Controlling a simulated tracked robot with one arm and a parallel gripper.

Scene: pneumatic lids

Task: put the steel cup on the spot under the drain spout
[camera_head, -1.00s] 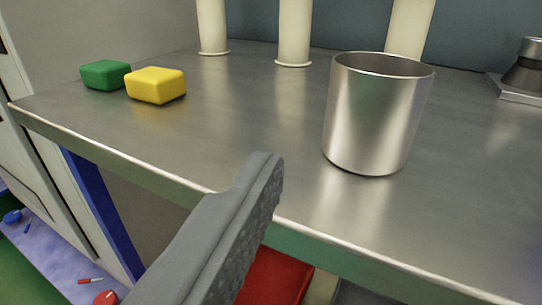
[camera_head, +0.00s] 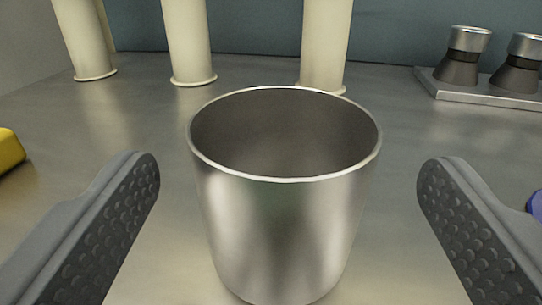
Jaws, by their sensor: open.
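The steel cup (camera_head: 285,225) stands upright on the metal counter, in the middle of the view, its open rim facing up. It looks empty. My gripper (camera_head: 288,185) is open, with one grey finger to the left of the cup and one to the right. A gap shows between each finger and the cup's wall, so neither touches it. The drain spout and the spot under it cannot be made out in this view.
Several cream pipes (camera_head: 187,40) stand at the back of the counter (camera_head: 130,120). Dark fittings with metal tops sit on a plate (camera_head: 485,92) at the back right. A yellow block (camera_head: 10,150) is at the left edge, and part of a blue thing (camera_head: 536,205) is at the right edge.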

